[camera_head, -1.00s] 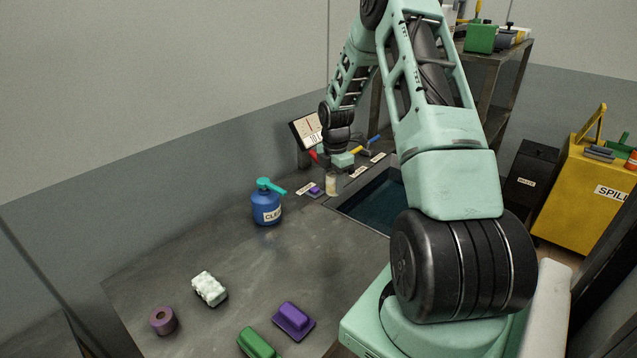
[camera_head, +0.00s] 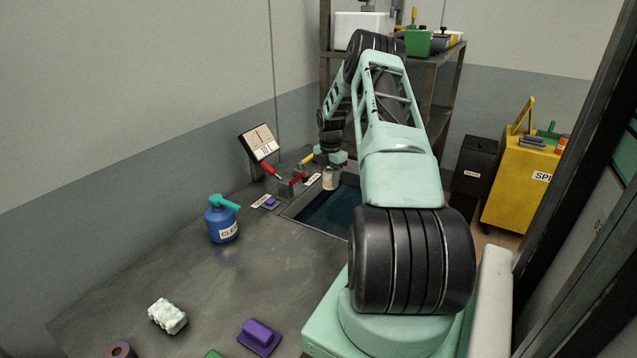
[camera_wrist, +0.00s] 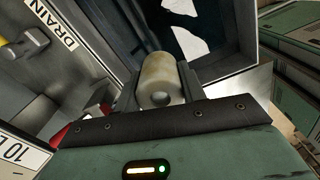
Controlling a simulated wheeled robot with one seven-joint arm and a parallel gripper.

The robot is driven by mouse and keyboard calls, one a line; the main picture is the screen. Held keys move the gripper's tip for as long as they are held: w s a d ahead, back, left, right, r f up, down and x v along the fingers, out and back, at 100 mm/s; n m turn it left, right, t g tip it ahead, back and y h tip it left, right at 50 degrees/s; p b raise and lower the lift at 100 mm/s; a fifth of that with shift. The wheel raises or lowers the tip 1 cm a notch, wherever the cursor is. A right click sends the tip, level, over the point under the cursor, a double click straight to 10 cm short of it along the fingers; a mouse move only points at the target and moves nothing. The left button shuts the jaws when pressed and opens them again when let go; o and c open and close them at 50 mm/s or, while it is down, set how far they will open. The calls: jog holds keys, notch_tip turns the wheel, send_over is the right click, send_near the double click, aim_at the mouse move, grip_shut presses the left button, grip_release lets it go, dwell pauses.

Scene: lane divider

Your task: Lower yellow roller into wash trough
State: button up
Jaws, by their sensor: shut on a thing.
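My gripper (camera_head: 333,164) is shut on the yellow roller (camera_head: 328,179), a pale cream-yellow cylinder that hangs below the jaws. In the wrist view the roller (camera_wrist: 163,80) sits between the two fingers, its near end facing the camera. The wash trough (camera_head: 299,209) is a rectangular basin with dark liquid, sunk in the grey counter. The roller shows over the trough's far part; its exact height above the liquid is unclear. In the wrist view the trough's dark interior (camera_wrist: 205,62) lies beyond the roller. My arm hides the trough's right part.
A red-handled lever (camera_head: 269,170) and a yellow-handled lever (camera_head: 306,159) stand behind the trough, near a tilted gauge panel (camera_head: 259,142).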

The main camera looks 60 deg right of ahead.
jog(key=s+d+f+b, duration=0.1)
jog(key=d+b, duration=0.1)
jog(key=d, duration=0.4)
jog(key=s+d+f+b, duration=0.1)
jog(key=d+f+b, duration=0.1)
jog(key=d, duration=0.4)
jog(key=shift+s+f+b, duration=0.15)
jog(key=shift+s+b, duration=0.15)
jog(key=shift+b, duration=0.55)
jog(key=shift+f, duration=0.15)
jog(key=shift+f+b, duration=5.1)
jog(key=shift+f, duration=1.8)
jog(key=shift+f+b, duration=1.6)
jog(key=shift+f, duration=0.35)
